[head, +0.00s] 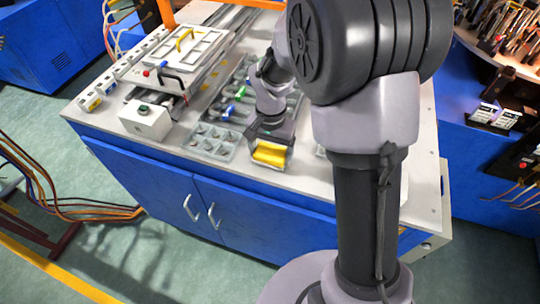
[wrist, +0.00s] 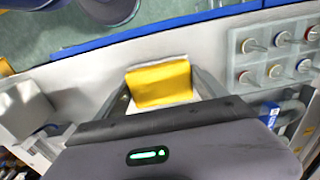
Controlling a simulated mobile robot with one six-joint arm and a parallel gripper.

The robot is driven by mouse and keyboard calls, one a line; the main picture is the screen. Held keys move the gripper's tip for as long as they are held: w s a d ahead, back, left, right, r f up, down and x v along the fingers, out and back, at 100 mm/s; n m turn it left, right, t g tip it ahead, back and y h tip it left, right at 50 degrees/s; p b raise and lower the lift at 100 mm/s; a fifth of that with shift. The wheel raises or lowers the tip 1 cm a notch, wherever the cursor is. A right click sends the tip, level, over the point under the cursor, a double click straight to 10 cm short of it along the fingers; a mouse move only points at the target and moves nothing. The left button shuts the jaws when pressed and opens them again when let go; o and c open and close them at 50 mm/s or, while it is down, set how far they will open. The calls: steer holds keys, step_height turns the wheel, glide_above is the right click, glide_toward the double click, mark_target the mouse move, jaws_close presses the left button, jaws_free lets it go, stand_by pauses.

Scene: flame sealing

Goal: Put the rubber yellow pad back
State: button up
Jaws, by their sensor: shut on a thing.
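The yellow rubber pad (wrist: 160,84) sits between the two fingers of my gripper (wrist: 160,95) in the wrist view. The gripper is shut on it. In the head view the pad (head: 270,153) shows at the end of my gripper (head: 268,155), near the front edge of the white table top (head: 320,195). A pale surface shows along the pad's edges. I cannot tell whether the pad touches the table or is held just above it.
A grey tray (head: 212,141) with several small round parts lies left of my gripper. Behind is another tray (head: 237,90) with colored tools. A white button box (head: 145,120) and a machine with a yellow handle (head: 178,60) stand at the left. Blue cabinet doors (head: 190,190) are below.

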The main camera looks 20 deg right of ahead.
mark_target(271, 152)
steer(key=shift+f, duration=0.3)
steer(key=o, duration=1.3)
steer(key=shift+c, duration=0.2)
step_height(271, 152, up, 12)
steer(key=p, duration=0.4)
steer(key=s+a+r+n+t+y, duration=0.1)
steer(key=s+a+r+t, duration=0.1)
steer(key=s+r, duration=0.3)
steer(key=s+a+r+n+t+y, duration=0.1)
steer(key=s+r, duration=0.5)
steer(key=s, duration=0.7)
steer(key=a+t, duration=0.1)
steer(key=t, duration=0.1)
steer(key=shift+s+r+n+t, duration=0.3)
steer(key=shift+s+n+t, duration=0.1)
step_height(271, 152, down, 9)
steer(key=b, duration=0.9)
